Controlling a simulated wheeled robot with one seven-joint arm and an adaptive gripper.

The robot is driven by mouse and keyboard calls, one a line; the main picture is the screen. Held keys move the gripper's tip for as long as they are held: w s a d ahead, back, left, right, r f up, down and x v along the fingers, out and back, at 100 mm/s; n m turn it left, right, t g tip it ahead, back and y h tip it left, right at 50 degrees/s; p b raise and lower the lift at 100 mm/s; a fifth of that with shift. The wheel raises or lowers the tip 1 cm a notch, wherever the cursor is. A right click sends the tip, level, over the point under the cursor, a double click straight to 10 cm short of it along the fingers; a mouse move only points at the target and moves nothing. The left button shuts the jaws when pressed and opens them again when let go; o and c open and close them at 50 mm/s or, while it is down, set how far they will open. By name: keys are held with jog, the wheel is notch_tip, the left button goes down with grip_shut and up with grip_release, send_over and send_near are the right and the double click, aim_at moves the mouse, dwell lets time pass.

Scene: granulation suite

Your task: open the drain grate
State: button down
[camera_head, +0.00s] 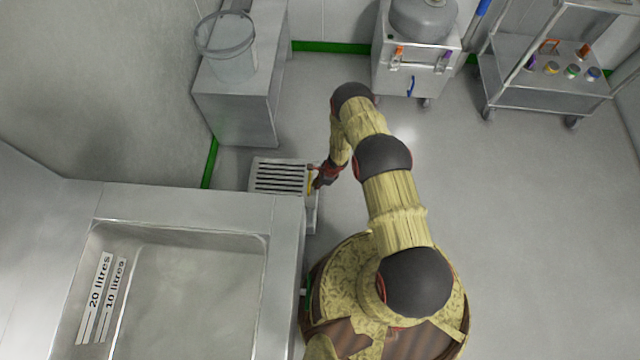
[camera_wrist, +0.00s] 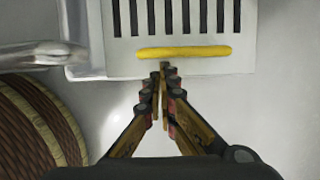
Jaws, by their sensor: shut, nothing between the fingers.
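The drain grate (camera_head: 279,176) is a pale slotted panel low down beside the sink unit. Its dark slots (camera_wrist: 180,16) fill the top of the wrist view. A yellow bar-shaped handle (camera_wrist: 184,52) lies along its near edge, and in the head view the yellow handle (camera_head: 310,182) shows at the grate's right side. My gripper (camera_wrist: 163,70) is shut and empty, with its fingertips just short of the handle's middle. Whether the tips touch the handle cannot be told. In the head view my gripper (camera_head: 316,181) is at the grate's right edge.
A steel sink (camera_head: 180,300) with litre marks stands at the lower left. A bucket (camera_head: 228,52) sits on a steel cabinet (camera_head: 235,110) behind the grate. A wheeled vessel (camera_head: 415,60) and a trolley (camera_head: 545,85) stand at the back. The floor (camera_head: 540,220) to the right is clear.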

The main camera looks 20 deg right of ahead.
jog(key=shift+b+x, duration=0.35)
jog(key=shift+x, duration=0.8)
jog(key=shift+r, duration=0.1)
